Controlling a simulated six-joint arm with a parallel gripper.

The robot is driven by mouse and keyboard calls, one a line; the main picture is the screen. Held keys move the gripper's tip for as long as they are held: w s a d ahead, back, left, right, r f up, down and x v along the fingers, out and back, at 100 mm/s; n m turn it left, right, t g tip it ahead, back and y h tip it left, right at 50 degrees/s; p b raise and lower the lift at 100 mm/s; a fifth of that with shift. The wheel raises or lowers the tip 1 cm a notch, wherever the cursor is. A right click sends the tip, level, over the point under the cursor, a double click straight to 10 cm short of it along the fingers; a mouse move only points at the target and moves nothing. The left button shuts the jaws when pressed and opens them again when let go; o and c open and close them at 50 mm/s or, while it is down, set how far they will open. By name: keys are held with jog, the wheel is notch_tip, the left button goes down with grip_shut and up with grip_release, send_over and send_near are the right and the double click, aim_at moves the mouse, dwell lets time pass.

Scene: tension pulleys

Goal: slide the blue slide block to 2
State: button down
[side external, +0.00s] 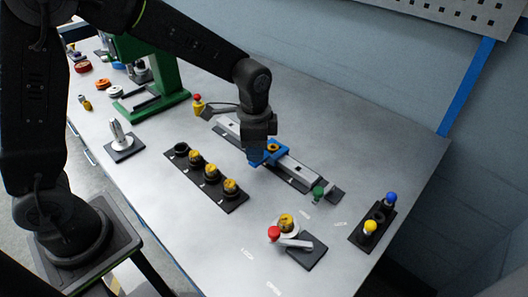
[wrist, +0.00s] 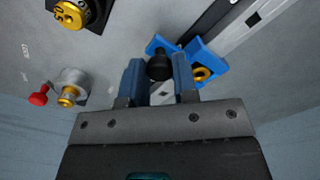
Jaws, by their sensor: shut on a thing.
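The blue slide block (side external: 272,153) sits on a grey rail (side external: 296,172) on the table. In the wrist view the blue slide block (wrist: 206,66) shows at the upper middle, with a gold round part on it. My gripper (side external: 259,150) is over the left part of the block, pointing down. In the wrist view my gripper (wrist: 160,72) has its two blue-grey fingers on either side of a black knob (wrist: 160,66), and it is shut on this knob of the block. The number marks along the rail are too small to read.
A black strip with yellow-topped pulleys (side external: 211,175) lies left of the rail. A green-knobbed part (side external: 318,192) stands at the rail's near end. A red-knobbed lever (side external: 274,233) and a holder with blue and yellow knobs (side external: 390,197) are nearer. A green press (side external: 150,75) stands behind.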

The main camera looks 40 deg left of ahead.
jog(key=c, duration=0.9)
grip_release()
notch_tip(320, 180, up, 14)
jog(key=s+a+n+t, duration=0.2)
jog(key=s+a+n, duration=0.1)
jog(key=s, duration=0.6)
jog(key=s+a+n+t, duration=0.3)
jog(key=s+n, duration=0.3)
jog(key=s, duration=0.3)
jog(key=shift+s+a+t, duration=0.15)
jog(key=shift+a+t, duration=0.15)
jog(key=shift+a, duration=0.25)
